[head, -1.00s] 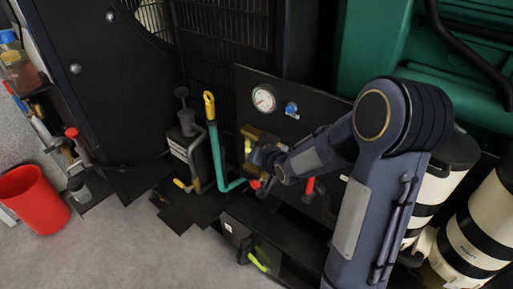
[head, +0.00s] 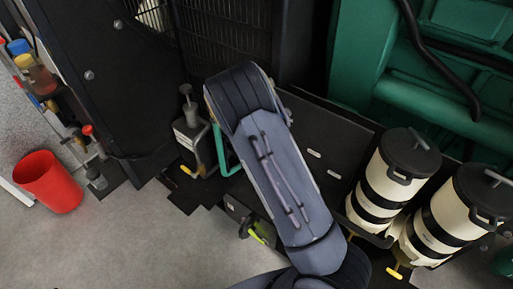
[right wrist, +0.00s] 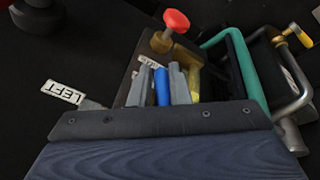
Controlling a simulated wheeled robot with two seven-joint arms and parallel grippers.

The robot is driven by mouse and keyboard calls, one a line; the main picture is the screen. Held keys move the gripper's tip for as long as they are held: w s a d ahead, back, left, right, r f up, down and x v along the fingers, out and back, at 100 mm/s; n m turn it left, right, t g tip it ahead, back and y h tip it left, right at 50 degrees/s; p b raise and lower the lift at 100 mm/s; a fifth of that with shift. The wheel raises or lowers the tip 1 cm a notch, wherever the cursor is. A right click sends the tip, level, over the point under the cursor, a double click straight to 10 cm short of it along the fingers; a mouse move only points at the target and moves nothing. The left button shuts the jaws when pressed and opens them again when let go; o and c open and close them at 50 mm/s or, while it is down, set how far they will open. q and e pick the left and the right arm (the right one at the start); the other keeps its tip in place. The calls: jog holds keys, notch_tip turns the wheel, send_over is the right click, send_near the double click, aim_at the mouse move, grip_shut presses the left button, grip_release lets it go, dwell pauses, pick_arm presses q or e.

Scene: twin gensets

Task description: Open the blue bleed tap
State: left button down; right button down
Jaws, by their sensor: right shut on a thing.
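In the right wrist view my right gripper (right wrist: 160,85) is shut, with the blue bleed tap (right wrist: 161,89) between its two grey fingers. Only a narrow blue strip of the tap shows; how far it is turned I cannot tell. In the head view my right arm covers the gripper, the tap and much of the dark panel (head: 335,140). My left gripper is not in view.
In the right wrist view a red knob on a brass stem (right wrist: 176,21) stands just beyond the fingers. A teal pipe (right wrist: 243,62) and a yellow-handled valve (right wrist: 301,36) are to the right. In the head view, white canisters (head: 384,178) stand right and a red bucket (head: 48,182) left.

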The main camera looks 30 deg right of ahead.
jog(key=shift+w+a+n+g+h, duration=0.15)
jog(key=shift+n+g+h, duration=0.25)
jog(key=shift+g, duration=0.6)
jog(key=c, duration=1.6)
grip_release()
jog(key=shift+c, duration=0.2)
jog(key=shift+o, duration=1)
jog(key=shift+f+g, duration=0.1)
jog(key=shift+g, duration=0.2)
jog(key=b+v, duration=0.1)
jog(key=v, duration=0.6)
jog(key=shift+r, duration=0.4)
